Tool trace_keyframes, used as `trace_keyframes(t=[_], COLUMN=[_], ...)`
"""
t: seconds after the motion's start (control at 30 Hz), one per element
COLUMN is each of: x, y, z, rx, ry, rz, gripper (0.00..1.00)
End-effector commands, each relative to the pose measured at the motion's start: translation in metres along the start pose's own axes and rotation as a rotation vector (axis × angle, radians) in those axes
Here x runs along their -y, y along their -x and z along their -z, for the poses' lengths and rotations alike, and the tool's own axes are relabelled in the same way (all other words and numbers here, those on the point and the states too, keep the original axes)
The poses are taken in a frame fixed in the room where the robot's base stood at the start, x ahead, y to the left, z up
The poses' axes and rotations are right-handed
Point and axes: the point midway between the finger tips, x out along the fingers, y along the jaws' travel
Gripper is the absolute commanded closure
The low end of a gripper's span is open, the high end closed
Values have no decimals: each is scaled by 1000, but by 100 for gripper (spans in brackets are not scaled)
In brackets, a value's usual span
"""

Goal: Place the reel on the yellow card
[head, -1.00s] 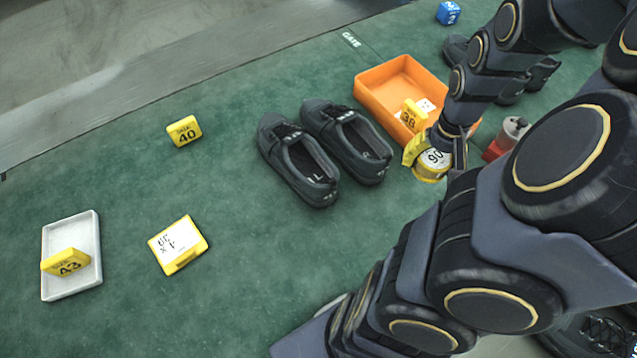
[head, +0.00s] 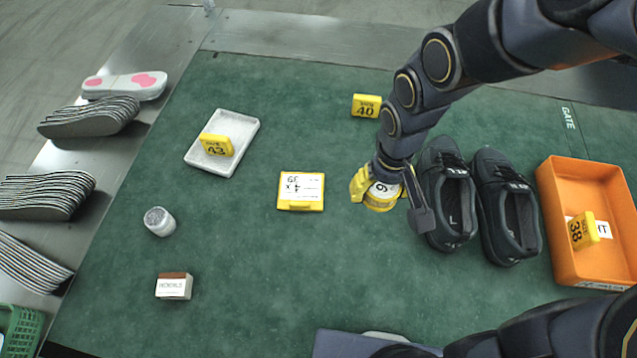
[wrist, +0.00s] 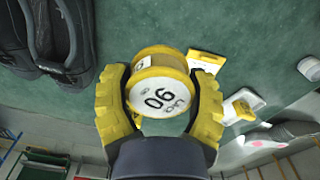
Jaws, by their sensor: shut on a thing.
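The reel (head: 380,196) is yellow with a white face marked 90 or 06. My gripper (head: 374,188) is shut on it, between the yellow card and the black shoes. In the wrist view the reel (wrist: 158,88) sits between the yellow fingers of my gripper (wrist: 160,100), one on each side. The yellow card (head: 301,204) lies flat on the green mat, left of the reel, with a white label on top. It also shows in part beyond the reel in the wrist view (wrist: 206,62). The reel's height above the mat is hard to tell.
A pair of black shoes (head: 508,222) stands right of my gripper, beside an orange tray (head: 566,262) with a size 38 block. A size 40 block (head: 366,106) is behind. A white tray (head: 196,164) with a size 43 block is left. Mat between card and reel is clear.

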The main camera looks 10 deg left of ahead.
Motion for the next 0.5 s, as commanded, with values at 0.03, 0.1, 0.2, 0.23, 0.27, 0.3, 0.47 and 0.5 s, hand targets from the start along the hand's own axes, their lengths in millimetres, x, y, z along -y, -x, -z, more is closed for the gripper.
trace_keyframes(t=[0.03, 0.1, 0.2, 0.23, 0.27, 0.3, 0.47, 0.5], x=[18, 37, 59, 64, 70, 77, 88, 88], y=[0, 0, 0, 0, 0, 0, -15, -22], z=[0, -2, -5, -6, -7, -9, -14, -14], rx=[0, 1, 1, 2, 2, 2, 11, 12], ry=[61, 123, 198, 217, 237, 261, 302, 302], rz=[0, 0, -1, -1, -1, -1, -4, -4], gripper=[72, 72, 72, 72, 72, 72, 72, 72])
